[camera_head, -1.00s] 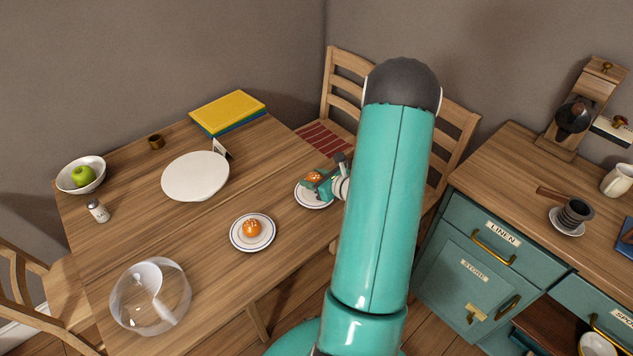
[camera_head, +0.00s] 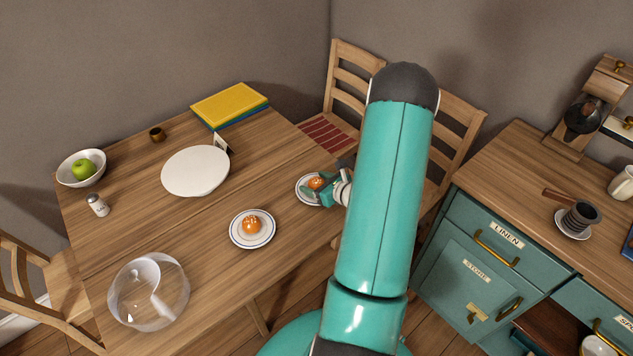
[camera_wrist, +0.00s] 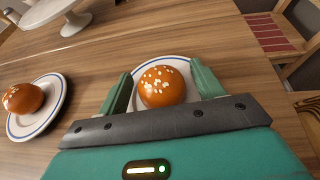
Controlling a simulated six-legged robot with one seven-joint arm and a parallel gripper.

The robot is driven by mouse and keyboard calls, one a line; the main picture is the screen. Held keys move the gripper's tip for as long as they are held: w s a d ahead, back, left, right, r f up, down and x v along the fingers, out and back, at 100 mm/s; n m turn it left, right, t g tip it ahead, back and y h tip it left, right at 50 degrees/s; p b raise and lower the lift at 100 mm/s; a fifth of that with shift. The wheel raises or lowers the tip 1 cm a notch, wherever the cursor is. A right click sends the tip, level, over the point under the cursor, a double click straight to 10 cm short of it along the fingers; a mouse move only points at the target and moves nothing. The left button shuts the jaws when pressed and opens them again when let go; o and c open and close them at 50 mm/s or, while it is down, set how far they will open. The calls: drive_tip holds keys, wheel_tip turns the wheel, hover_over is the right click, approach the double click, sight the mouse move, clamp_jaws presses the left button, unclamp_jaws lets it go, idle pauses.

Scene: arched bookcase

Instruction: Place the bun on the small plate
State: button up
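An orange-brown bun with pale flecks (camera_head: 316,183) sits on a small white plate with a dark rim line (camera_head: 301,198) near the table's right edge. It also shows in the wrist view (camera_wrist: 162,87), over the plate (camera_wrist: 173,60). My gripper (camera_head: 320,188) is at this plate. Its fingers (camera_wrist: 162,88) are spread on either side of the bun, with narrow gaps visible between fingers and bun. A second similar bun (camera_head: 252,224) sits on another small plate (camera_head: 238,239); they show at the left in the wrist view (camera_wrist: 22,98).
A white round stand (camera_head: 195,171), a clear dome (camera_head: 148,291), a shaker (camera_head: 97,205), a bowl with a green apple (camera_head: 82,168) and stacked books (camera_head: 229,105) stand on the table. Chairs (camera_head: 355,85) stand behind the right edge. The table's middle has free wood.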

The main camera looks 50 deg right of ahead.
drive_tip(key=shift+r, duration=0.1)
drive_tip(key=shift+s+r, duration=0.1)
drive_tip(key=shift+s, duration=0.15)
drive_tip(key=v, duration=1.1)
drive_tip(key=shift+s+r, duration=0.15)
drive_tip(key=shift+s, duration=0.05)
drive_tip(key=w+a+r+n+g+y, duration=0.35)
drive_tip(key=a+r+n, duration=0.5)
drive_tip(key=a, duration=0.35)
drive_tip(key=w+a+r+n+g+y, duration=0.35)
drive_tip(key=a+r+n, duration=0.35)
drive_tip(key=a+n, duration=0.4)
drive_tip(key=s+a+r+n+h, duration=0.3)
drive_tip(key=s+a+r+n, duration=0.2)
drive_tip(key=n, duration=0.3)
drive_tip(key=s+a+r+n+g+h, duration=0.1)
drive_tip(key=s+a+r+n+h, duration=0.2)
drive_tip(key=s+a+r+n, duration=0.2)
wheel_tip(320, 180, up, 3)
drive_tip(key=a+n, duration=0.3)
drive_tip(key=shift+f+n+h, duration=0.2)
drive_tip(key=shift+n+h, duration=0.15)
drive_tip(key=shift+h, duration=0.05)
